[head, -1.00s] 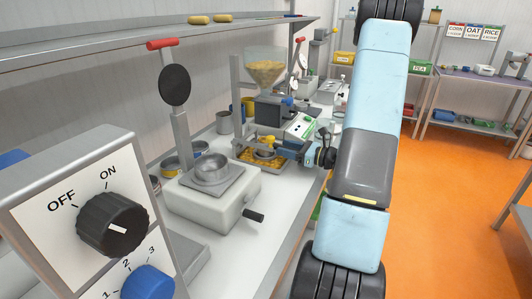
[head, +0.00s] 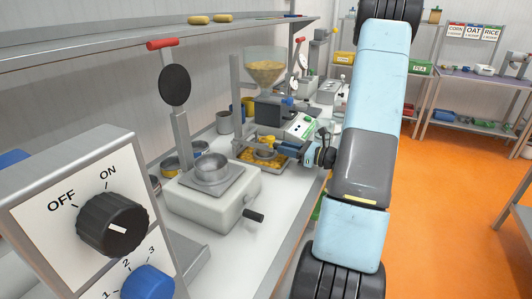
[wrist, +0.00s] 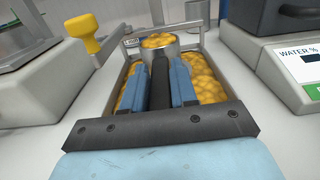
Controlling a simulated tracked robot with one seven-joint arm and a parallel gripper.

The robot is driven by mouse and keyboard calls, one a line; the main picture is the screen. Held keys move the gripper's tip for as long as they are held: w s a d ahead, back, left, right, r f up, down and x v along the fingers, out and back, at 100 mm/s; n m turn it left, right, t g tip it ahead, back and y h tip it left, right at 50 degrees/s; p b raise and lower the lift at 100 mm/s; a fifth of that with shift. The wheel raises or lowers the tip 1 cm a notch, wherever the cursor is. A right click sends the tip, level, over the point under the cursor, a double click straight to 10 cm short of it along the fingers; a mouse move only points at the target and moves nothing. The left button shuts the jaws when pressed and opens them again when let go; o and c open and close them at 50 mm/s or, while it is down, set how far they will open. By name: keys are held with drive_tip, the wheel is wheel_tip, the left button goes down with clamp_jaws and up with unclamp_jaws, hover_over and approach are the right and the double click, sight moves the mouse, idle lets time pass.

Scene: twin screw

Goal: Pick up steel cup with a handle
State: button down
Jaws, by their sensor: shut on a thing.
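The steel cup (wrist: 160,48) is in the wrist view, filled with yellow-orange grain. It sits in a tray (wrist: 196,42) of the same grain, its rim above the grain around it. Its dark handle (wrist: 160,85) runs back toward my wrist, between the two blue fingers of my gripper (wrist: 160,72). The gripper is shut on the handle. In the head view, my gripper (head: 282,143) reaches left over the tray (head: 240,160), and the cup (head: 265,154) shows small below it. The lower part of the cup is hidden.
In the head view, a grain hopper (head: 265,72) stands behind the tray, and a grey machine with a bowl (head: 212,190) stands nearer.

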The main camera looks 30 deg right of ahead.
drive_tip(key=shift+r, duration=0.1)
drive_tip(key=shift+r, duration=0.5)
wheel_tip(320, 180, up, 2)
drive_tip(key=shift+s+d+r, duration=0.1)
drive_tip(key=shift+s+r, duration=0.05)
drive_tip(key=shift+r, duration=0.05)
drive_tip(key=s+d+r, duration=0.6)
drive_tip(key=s+r, duration=0.3)
drive_tip(key=s, duration=0.3)
drive_tip(key=w+d+f+m+t+h, duration=0.2)
drive_tip(key=w+d+m+h, duration=0.6)
drive_tip(key=d+m, duration=0.4)
drive_tip(key=shift+w+d+t, duration=0.55)
drive_tip(key=shift+w+t, duration=0.25)
